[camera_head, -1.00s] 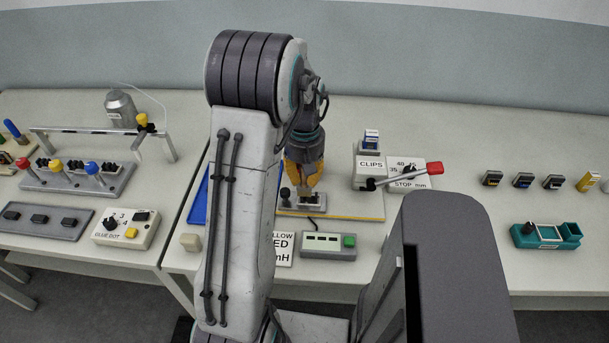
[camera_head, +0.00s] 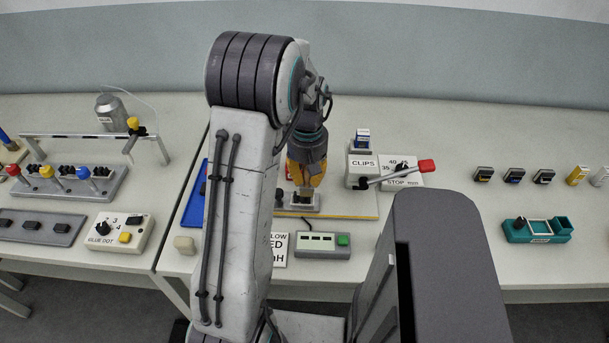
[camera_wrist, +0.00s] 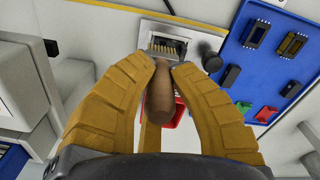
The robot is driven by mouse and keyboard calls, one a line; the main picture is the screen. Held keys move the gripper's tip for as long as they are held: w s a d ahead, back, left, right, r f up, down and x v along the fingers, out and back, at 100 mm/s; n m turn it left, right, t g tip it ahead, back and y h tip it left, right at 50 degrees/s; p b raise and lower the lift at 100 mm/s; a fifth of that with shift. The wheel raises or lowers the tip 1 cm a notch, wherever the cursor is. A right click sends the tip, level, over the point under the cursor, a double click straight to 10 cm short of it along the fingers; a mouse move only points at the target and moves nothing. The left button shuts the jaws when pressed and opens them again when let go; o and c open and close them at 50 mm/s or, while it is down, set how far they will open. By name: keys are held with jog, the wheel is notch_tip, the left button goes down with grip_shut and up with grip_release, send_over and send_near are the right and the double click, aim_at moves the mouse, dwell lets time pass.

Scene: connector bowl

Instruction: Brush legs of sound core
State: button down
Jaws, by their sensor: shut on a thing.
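My gripper (camera_wrist: 164,68) is shut on the brown handle (camera_wrist: 160,98) of a brush, seen in the wrist view. The bristles are hard to make out past the fingertips. Just beyond the fingertips a dark core with a row of gold legs (camera_wrist: 166,48) sits in a metal fixture (camera_wrist: 147,29). I cannot tell whether the brush touches the legs. In the head view my gripper (camera_head: 304,184) is low over the fixture (camera_head: 297,209), and the brush and core are mostly hidden.
A blue tray (camera_wrist: 233,63) with cores and small coloured parts lies beside the fixture. A black knob (camera_wrist: 212,59) stands between them. The CLIPS box with a red-tipped lever (camera_head: 426,166) stands to the right. A box with a green button (camera_head: 343,240) is in front.

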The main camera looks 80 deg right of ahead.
jog(key=shift+w, duration=0.25)
jog(key=shift+w+a, duration=0.1)
jog(key=shift+w, duration=0.85)
jog(key=shift+s, duration=0.2)
jog(key=shift+s+f, duration=0.1)
jog(key=shift+s, duration=0.9)
jog(key=shift+w, duration=0.2)
jog(key=shift+w, duration=1)
jog(key=shift+s, duration=0.2)
jog(key=shift+s, duration=1)
